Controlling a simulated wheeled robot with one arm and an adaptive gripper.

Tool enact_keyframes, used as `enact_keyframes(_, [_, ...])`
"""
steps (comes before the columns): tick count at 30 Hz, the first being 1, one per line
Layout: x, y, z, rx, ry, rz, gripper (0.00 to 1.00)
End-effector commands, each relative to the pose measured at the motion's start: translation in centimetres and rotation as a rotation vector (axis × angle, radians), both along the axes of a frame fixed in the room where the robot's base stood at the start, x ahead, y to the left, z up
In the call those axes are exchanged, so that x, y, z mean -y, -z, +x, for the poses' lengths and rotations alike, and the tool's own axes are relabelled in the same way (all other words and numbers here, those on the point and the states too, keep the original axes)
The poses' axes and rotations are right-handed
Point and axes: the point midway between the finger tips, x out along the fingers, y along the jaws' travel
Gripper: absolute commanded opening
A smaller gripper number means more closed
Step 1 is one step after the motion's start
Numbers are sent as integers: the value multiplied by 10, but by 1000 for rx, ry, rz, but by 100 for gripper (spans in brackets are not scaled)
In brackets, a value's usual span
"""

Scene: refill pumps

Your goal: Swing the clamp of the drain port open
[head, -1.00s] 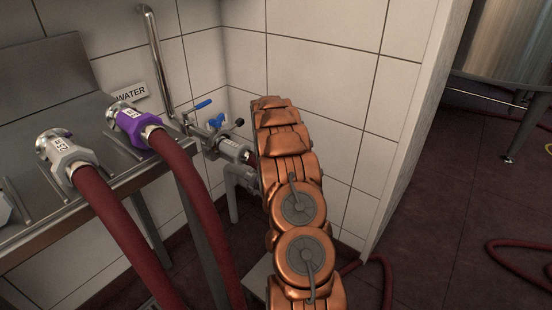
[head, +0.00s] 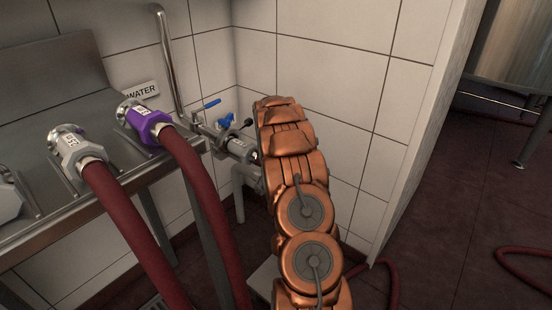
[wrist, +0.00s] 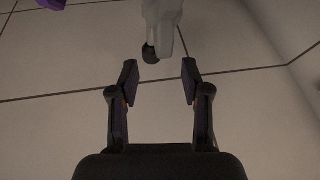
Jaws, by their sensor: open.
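In the head view, steel pipework with blue handles (head: 226,120) sits by the wall corner, left of my copper arm. A grey coupling (head: 240,147) with a label and a small black knob (head: 248,122) are at its end. No label shows which fitting is the drain port. My arm hides my gripper in the head view. In the wrist view my gripper (wrist: 160,80) is open and empty. A pale grey fitting (wrist: 163,22) with a black rounded end (wrist: 150,53) is ahead, just beyond the fingertips; I cannot tell whether it touches them.
A steel bench (head: 50,222) at left bears a grey coupling (head: 80,150) and a purple coupling (head: 146,122), each with a dark red hose hanging down. A WATER sign (head: 140,91) is on the tiled wall (head: 330,50). Dark red hose lies on the floor at right (head: 525,272).

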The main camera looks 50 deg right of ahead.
Motion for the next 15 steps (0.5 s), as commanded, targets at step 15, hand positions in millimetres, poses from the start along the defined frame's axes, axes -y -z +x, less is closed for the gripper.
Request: enact_keyframes(15, [-5,-15,-1,3,-2,-4,47])
